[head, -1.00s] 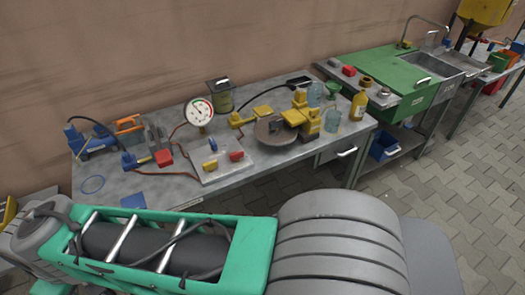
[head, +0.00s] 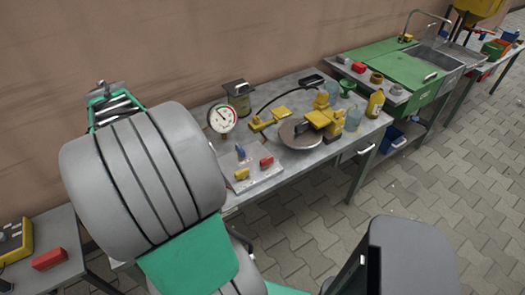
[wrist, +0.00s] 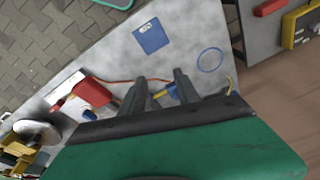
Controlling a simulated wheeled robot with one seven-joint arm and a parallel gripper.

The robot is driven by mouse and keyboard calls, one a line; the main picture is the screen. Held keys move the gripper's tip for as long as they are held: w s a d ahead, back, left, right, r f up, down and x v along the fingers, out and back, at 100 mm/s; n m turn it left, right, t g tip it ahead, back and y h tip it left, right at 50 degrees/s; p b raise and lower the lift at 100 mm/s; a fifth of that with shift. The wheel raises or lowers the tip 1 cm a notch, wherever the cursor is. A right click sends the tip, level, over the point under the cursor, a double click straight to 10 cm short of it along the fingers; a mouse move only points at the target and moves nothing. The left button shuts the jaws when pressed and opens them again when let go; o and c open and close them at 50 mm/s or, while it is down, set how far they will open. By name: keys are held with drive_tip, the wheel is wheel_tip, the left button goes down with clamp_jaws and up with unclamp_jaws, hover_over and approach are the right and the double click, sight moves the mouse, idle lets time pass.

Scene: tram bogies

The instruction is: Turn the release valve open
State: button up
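My gripper (wrist: 160,76) is open and empty in the wrist view, fingers pointing at the workbench. In line with the gap between the fingers, a small blue and yellow fitting (wrist: 166,93) shows on the bench, partly hidden by them. I cannot tell for sure whether it is the release valve. A red block (wrist: 92,92) lies left of the fingers, with a thin red hose (wrist: 122,80) running from it toward the fitting. In the head view my arm hides the bench's left part and my gripper. A round pressure gauge (head: 222,118) stands on the bench.
A pale plate (head: 258,176) carries small yellow, blue and red blocks. Right of it are a round metal disc (head: 296,140) and yellow blocks. A blue square (wrist: 153,36) and a blue ring (wrist: 210,60) lie flat near the fingers. The paved floor at right is clear.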

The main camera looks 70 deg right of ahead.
drive_tip(key=s+d+f+m+p, duration=0.1)
drive_tip(key=s+d+m, duration=0.35)
drive_tip(key=d, duration=0.65)
drive_tip(key=m+g+y+p, duration=0.1)
drive_tip(key=m+p, duration=0.2)
drive_tip(key=m, duration=0.7)
hover_over(267, 159)
wheel_tip(267, 159, down, 8)
drive_tip(key=shift+d+r, duration=0.1)
drive_tip(key=shift+r, duration=0.15)
wheel_tip(267, 159, down, 7)
drive_tip(key=shift+r+p, duration=0.15)
drive_tip(key=shift+p, duration=0.55)
drive_tip(key=shift+f, duration=0.4)
clamp_jaws()
